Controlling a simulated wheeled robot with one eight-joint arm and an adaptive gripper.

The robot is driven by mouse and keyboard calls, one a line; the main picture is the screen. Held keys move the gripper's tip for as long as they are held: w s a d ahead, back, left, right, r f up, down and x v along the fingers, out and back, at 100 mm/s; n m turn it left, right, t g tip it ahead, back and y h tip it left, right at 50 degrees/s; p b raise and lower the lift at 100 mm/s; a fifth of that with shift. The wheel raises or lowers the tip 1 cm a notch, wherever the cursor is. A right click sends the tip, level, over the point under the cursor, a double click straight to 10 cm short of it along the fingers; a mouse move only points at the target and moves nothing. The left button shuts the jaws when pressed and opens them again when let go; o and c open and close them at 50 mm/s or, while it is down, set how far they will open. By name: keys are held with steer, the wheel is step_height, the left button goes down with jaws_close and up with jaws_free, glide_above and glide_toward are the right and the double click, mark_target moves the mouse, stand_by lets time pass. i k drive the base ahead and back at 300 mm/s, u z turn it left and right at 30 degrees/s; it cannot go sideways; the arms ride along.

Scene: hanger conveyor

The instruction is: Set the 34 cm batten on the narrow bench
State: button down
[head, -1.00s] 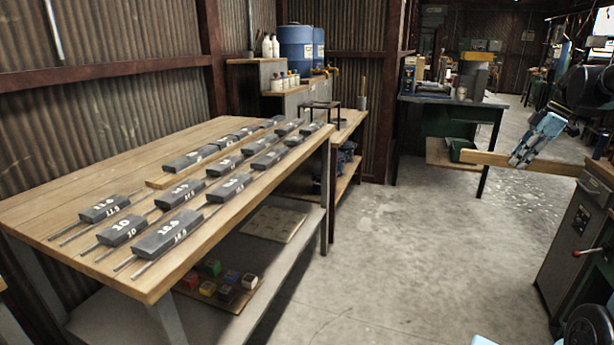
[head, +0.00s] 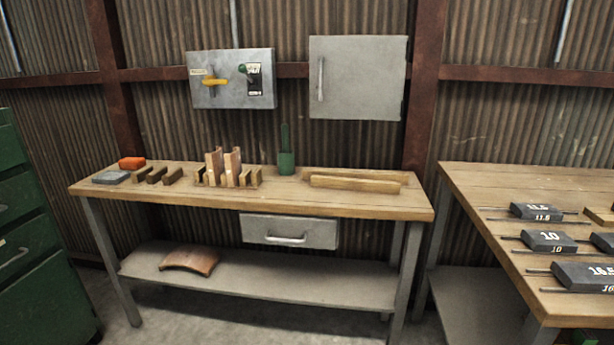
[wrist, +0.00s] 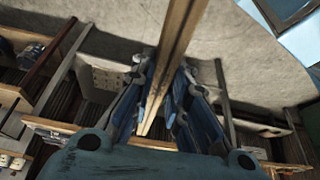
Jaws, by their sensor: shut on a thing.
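A long, pale wooden batten (wrist: 180,30) runs between my gripper's fingers in the wrist view. My gripper (wrist: 161,80) is shut on it, one blue finger on each side. Its length cannot be read from the picture. In the head view neither my gripper nor the held batten shows. A shallow wooden bench (head: 240,199) with grey legs, which looks like the narrow bench, stands against the corrugated wall. Two wooden strips (head: 355,184) lie at its right end.
The bench carries notched wooden blocks (head: 232,170), a green holder (head: 286,163), an orange item (head: 132,163) and a grey block (head: 111,177). A larger table (head: 490,194) with numbered dark blocks stands at right. A green cabinet (head: 35,235) stands at left.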

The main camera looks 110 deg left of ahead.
mark_target(354, 198)
steer(key=z, duration=0.05)
steer(key=k, duration=1.1)
steer(key=u, duration=2.9)
steer(key=i, duration=1)
steer(key=u, duration=0.05)
